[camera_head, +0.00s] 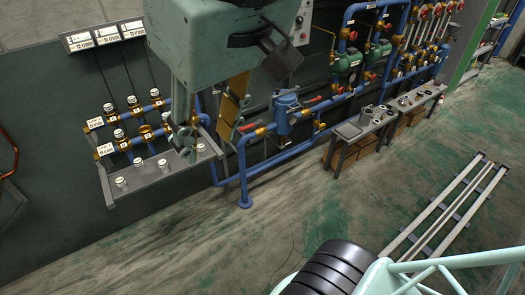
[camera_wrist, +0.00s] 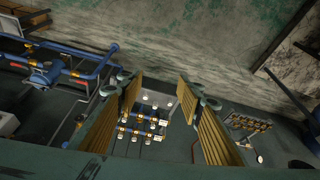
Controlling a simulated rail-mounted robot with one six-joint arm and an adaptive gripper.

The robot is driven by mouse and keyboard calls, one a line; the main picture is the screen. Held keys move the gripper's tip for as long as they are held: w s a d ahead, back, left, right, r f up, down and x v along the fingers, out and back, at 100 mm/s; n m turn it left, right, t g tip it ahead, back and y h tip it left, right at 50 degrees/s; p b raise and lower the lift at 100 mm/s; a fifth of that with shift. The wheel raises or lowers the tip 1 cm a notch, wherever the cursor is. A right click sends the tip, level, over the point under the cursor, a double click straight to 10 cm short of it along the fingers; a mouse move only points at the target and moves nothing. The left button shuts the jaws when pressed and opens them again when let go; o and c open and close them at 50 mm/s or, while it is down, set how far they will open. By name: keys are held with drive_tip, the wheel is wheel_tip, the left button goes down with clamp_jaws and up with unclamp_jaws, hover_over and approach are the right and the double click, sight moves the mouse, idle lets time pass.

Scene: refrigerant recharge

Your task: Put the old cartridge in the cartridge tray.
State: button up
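My gripper (camera_head: 205,137) hangs in front of the wall rig in the head view. In the wrist view its two tan-padded fingers (camera_wrist: 160,90) are spread apart, with nothing held between them. Past the gap, a grey shelf (camera_head: 150,190) on the wall carries several small white-topped cylinders (camera_head: 121,183); it also shows in the wrist view (camera_wrist: 158,97). More white-topped fittings (camera_head: 132,101) sit on two blue pipe rows above the shelf. I cannot tell which piece is the old cartridge, or whether this shelf is the cartridge tray. My gripper hides part of the rig.
Blue pipes (camera_head: 262,167) with valves run along the wall to the right. Low grey tables (camera_head: 348,131) stand beside them. A rail frame (camera_head: 452,213) lies on the floor at right. A dark rack (camera_wrist: 248,123) shows at right in the wrist view. The floor before the wall is clear.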

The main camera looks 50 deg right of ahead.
drive_tip(key=s, duration=0.1)
drive_tip(key=s+f, duration=0.2)
drive_tip(key=shift+s+a+f, duration=0.15)
drive_tip(key=shift+s+f, duration=0.1)
drive_tip(key=shift+s, duration=0.05)
drive_tip(key=shift+w, duration=0.1)
drive_tip(key=shift+r, duration=0.1)
wheel_tip(320, 180, up, 7)
drive_tip(key=p, duration=0.4)
drive_tip(key=shift+p, duration=0.3)
idle(0.6)
